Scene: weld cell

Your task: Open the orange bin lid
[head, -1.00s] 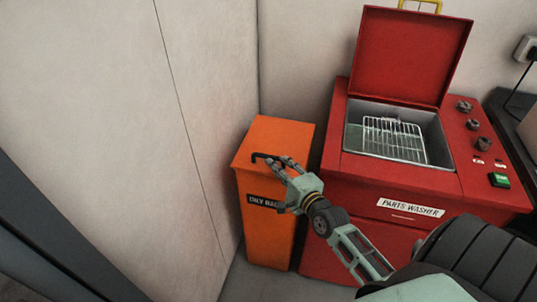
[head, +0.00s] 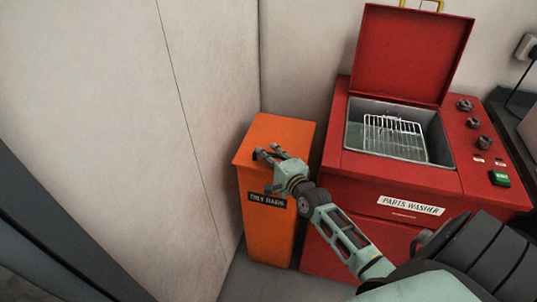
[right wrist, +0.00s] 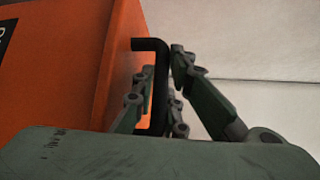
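The orange bin (head: 267,222) with its "OILY RAGS" label stands against the wall, its orange lid (head: 279,131) down. A black bent handle (right wrist: 152,45) is on the bin; in the right wrist view it lies between the fingers of my right gripper (right wrist: 165,75). In the head view the right gripper (head: 267,153) is at the top front of the bin and covers most of the handle. Its fingers lie close on both sides of the handle; I cannot tell whether they grip it. My left gripper is not in view.
A red parts washer (head: 375,176) with its lid (head: 412,52) raised and a wire rack (head: 393,137) inside stands right of the bin. A pale wall (head: 205,120) is close on the bin's left.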

